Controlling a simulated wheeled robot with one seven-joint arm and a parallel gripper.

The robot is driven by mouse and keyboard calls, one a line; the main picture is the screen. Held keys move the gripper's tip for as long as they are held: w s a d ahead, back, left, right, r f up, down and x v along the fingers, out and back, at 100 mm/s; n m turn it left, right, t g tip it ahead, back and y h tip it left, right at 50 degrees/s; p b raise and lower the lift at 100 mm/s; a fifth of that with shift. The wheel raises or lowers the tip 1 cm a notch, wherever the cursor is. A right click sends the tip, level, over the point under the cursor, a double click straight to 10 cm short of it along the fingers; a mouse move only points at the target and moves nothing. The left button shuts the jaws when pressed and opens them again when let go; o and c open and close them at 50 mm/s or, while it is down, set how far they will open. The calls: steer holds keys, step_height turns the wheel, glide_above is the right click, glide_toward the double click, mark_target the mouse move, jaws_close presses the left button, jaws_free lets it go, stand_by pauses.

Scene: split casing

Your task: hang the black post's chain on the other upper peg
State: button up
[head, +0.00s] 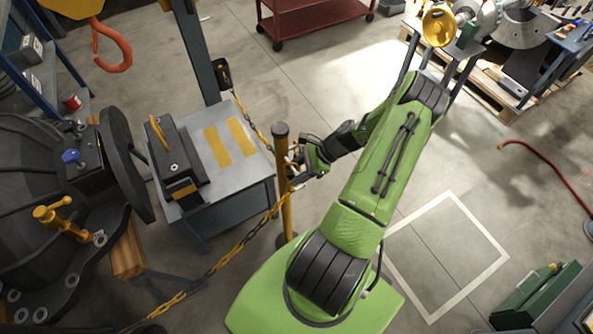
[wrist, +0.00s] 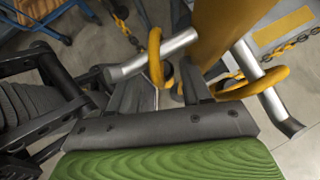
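The yellow post (head: 286,205) with a dark cap stands right of the grey bench in the head view; its yellow body also shows in the wrist view (wrist: 215,30). In the wrist view it has two silver pegs, a left peg (wrist: 180,42) and a right peg (wrist: 285,115). A yellow ring (wrist: 154,45) is around the left peg and another yellow ring (wrist: 265,80) is around the right peg. My gripper (head: 303,160) is close beside the post top. Its dark fingers (wrist: 168,80) appear apart, near the left ring; contact is unclear. The black post is not clearly visible.
One chain (head: 245,115) runs from the post to a box on a grey pillar (head: 200,60). Another chain (head: 225,258) sags to the lower left. The bench (head: 245,172) carries a black casing part (head: 178,160). Open floor lies right of my arm.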

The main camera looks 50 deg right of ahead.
steer(key=shift+w+d+r, duration=0.15)
steer(key=shift+d, duration=0.1)
steer(key=p+v, duration=0.1)
steer(key=v, duration=1.4)
steer(key=shift+s, duration=0.25)
steer(key=shift+r, duration=0.15)
steer(key=w+a+r+n+g+h, duration=0.2)
steer(key=w+a+r+n+h, duration=0.1)
steer(key=a+r+n, duration=0.4)
steer(key=w+a+r+n+g+h, duration=0.2)
steer(key=w+a+r+n+g, duration=0.15)
steer(key=a+r+n, duration=0.45)
steer(key=s+a+r+n+t+h, duration=0.1)
steer(key=s+a+r+n+t, duration=0.1)
steer(key=s+a+r+n, duration=0.2)
steer(key=s+a+r+n+t+h, duration=0.1)
steer(key=s+a+r+n+t, duration=0.2)
steer(key=a, duration=0.8)
steer(key=s+r+n, duration=0.2)
steer(key=s+n, duration=0.1)
steer(key=s, duration=0.1)
steer(key=shift+a+r+t, duration=0.25)
steer(key=shift+r+t, duration=0.1)
